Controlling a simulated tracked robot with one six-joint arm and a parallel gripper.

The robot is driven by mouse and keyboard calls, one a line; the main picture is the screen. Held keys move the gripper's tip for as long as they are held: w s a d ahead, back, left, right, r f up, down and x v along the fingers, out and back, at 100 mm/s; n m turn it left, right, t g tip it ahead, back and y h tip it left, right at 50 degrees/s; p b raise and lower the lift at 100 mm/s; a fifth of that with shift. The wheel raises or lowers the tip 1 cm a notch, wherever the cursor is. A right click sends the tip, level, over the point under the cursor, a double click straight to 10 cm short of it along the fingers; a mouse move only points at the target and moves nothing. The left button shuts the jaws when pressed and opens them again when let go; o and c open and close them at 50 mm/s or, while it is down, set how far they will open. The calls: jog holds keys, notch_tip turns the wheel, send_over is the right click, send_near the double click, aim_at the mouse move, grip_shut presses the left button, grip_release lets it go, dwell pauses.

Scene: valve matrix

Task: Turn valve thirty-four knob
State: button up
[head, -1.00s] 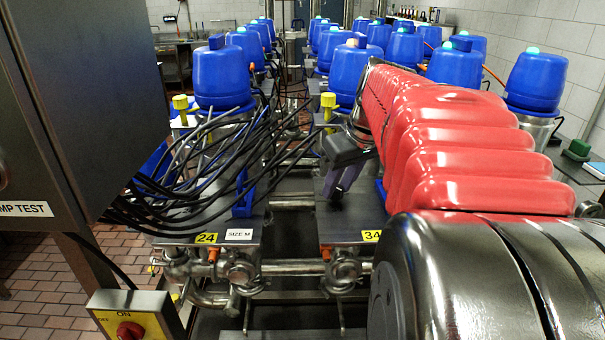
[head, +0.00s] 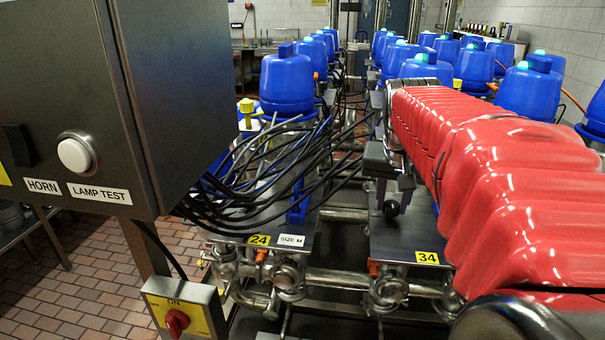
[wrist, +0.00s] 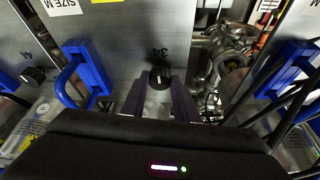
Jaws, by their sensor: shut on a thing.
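The valve thirty-four knob (wrist: 160,76) is black with a white pointer line, on a grey metal plate (wrist: 125,45) marked 34 in the wrist view. My gripper (wrist: 160,92) has its two dark purple fingers on either side of the knob, shut on it. In the head view my gripper (head: 396,190) is low over the plate behind the yellow 34 label (head: 427,258), with a dark round knob (head: 391,208) at its tips. My red-sleeved arm hides much of the valve behind.
Blue handles (wrist: 84,75) stand close on both sides in the wrist view. Black cables (head: 265,180) spread over the plate labelled 24 to the left. A steel control cabinet (head: 190,90) stands at the near left. Blue-topped valves (head: 287,80) fill the rows behind.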

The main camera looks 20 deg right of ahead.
jog(key=shift+d+m, duration=0.1)
jog(key=shift+m, duration=0.2)
jog(key=o, duration=1.1)
jog(key=shift+c, duration=0.2)
jog(key=v, duration=1.3)
jog(key=shift+a+r, duration=0.3)
jog(key=shift+a, duration=0.05)
jog(key=s+a+f+n+t+y, duration=0.1)
jog(key=s+a+f+n, duration=0.2)
jog(key=a+f, duration=0.8)
jog(key=s+a+f+n+t+y, duration=0.1)
jog(key=s+a+f+n+y, duration=0.1)
jog(key=a+f+n, duration=0.4)
jog(key=s+a+f, duration=0.1)
jog(key=a+f, duration=0.4)
jog(key=shift+s+a, duration=0.35)
jog(key=shift+s, duration=0.05)
